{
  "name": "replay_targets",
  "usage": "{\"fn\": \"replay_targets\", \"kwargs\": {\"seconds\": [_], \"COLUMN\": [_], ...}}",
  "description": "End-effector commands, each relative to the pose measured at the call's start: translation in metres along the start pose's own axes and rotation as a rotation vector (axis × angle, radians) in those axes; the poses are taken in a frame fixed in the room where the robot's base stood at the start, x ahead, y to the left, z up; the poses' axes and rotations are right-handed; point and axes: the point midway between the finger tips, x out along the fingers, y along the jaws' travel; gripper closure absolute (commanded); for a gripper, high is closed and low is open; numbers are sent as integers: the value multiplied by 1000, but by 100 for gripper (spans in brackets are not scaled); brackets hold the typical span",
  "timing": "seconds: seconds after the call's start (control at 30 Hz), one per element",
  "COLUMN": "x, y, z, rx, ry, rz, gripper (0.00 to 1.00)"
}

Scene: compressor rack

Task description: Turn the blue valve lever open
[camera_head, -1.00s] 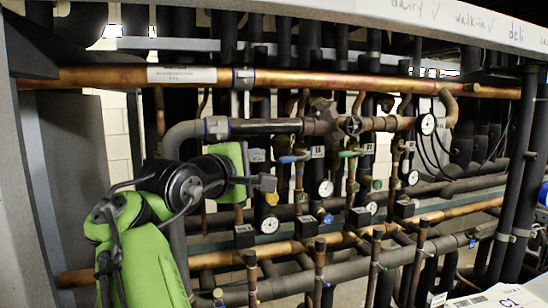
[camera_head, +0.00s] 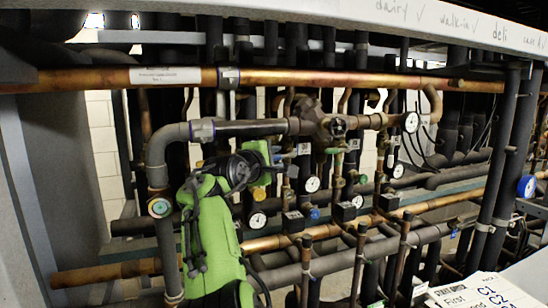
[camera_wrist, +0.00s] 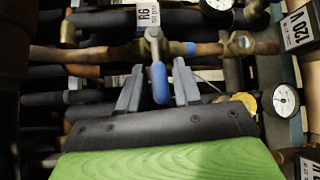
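The blue valve lever (camera_wrist: 159,82) shows in the wrist view, pointing towards my gripper from a valve on a copper pipe. My gripper (camera_wrist: 157,88) is open, with one grey finger on each side of the lever and a gap on both sides. The lever's tip lies between the fingers; I cannot tell how deep it sits. In the head view my gripper (camera_head: 272,168) is at the valve row, and my green arm covers part of the pipes below. The lever is mostly hidden there.
A green-handled valve (camera_head: 335,151) stands to the right. Pressure gauges (camera_head: 312,184) and black boxes (camera_head: 293,221) crowd the rack. A thick grey pipe (camera_head: 158,165) runs down left of my arm. In the wrist view a gauge (camera_wrist: 285,100) sits right of my gripper.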

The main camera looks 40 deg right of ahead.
Motion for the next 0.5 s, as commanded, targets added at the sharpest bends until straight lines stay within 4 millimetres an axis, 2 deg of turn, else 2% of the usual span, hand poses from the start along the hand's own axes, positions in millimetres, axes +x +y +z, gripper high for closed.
{"fn": "replay_targets", "kwargs": {"seconds": [0.03, 0.2, 0.5], "x": [0, 0, 0], "y": [0, 0, 0], "z": [0, 1, 1], "rx": [0, 0, -1], "ry": [-1, -2, -2], "rz": [0, 0, 1], "gripper": [75, 100, 100]}}
